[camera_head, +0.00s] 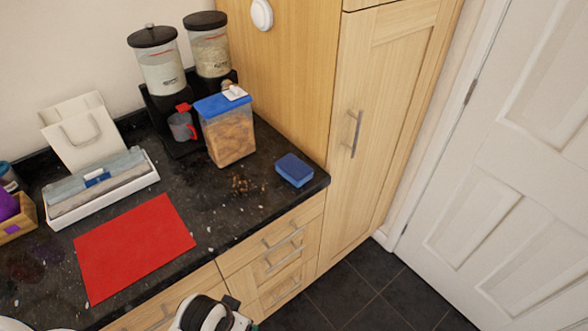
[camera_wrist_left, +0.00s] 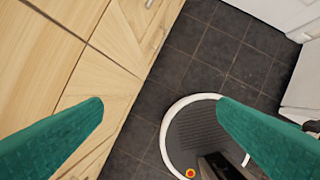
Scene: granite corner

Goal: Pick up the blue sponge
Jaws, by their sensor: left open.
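The blue sponge (camera_head: 294,170) lies flat on the dark granite counter (camera_head: 225,220), near its right end and close to the front edge. It is apart from the other things there. My left gripper (camera_wrist_left: 160,104) shows in the left wrist view as two green fingers spread wide with nothing between them. It is over the floor in front of the wooden cabinets, and the sponge is not in that view. In the head view its fingers cannot be made out. My right gripper is not in view.
Left of the sponge are brown crumbs (camera_head: 245,185) and a blue-lidded container (camera_head: 228,135). A red mat (camera_head: 135,245) lies at the front, with a white tray (camera_head: 100,190) behind it. A tall wooden cabinet (camera_head: 390,110) rises right of the counter. The counter front by the sponge is clear.

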